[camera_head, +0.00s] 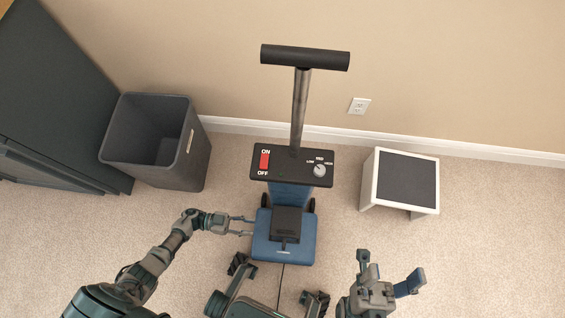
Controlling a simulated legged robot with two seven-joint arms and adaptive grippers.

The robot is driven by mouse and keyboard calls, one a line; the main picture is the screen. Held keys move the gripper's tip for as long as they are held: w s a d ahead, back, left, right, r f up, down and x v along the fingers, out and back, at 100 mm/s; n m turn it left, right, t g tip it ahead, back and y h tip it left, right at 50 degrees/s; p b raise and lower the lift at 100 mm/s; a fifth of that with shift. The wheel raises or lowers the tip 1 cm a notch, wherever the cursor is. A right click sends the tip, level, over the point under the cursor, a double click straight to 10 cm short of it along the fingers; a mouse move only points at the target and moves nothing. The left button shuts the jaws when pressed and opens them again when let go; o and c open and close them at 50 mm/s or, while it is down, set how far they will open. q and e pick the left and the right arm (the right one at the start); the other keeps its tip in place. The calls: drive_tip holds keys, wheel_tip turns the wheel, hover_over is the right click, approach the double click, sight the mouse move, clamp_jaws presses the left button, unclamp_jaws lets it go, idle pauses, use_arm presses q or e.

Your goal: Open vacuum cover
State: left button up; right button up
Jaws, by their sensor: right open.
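The vacuum (265,246) stands upright in the middle of the head view, with a blue body and a black T-shaped handle (304,57) on a metal pole. Its dark cover (287,221) lies on top of the blue base and looks shut, with a small tab at its front edge. My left gripper (246,226) is at the left side of the base, its two thin fingers apart and their tips by the blue edge. Whether they touch it is unclear. My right gripper (389,274) is open and empty, to the right and in front of the vacuum.
A black control panel (291,167) with a red switch and a dial sits above the base. A dark bin (190,160) stands at left beside a dark cabinet (50,80). A white-framed stool (404,180) is at right. The carpet between stool and vacuum is clear.

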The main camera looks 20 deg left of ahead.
sight(286, 231)
use_arm(q)
drive_tip(key=b+x, duration=0.1)
drive_tip(key=x, duration=1.1)
drive_tip(key=shift+d+f+b, duration=0.15)
drive_tip(key=shift+d+b, duration=0.15)
drive_tip(key=shift+b, duration=0.1)
drive_tip(key=shift+w+d, duration=0.25)
drive_tip(key=shift+d, duration=0.45)
clamp_jaws()
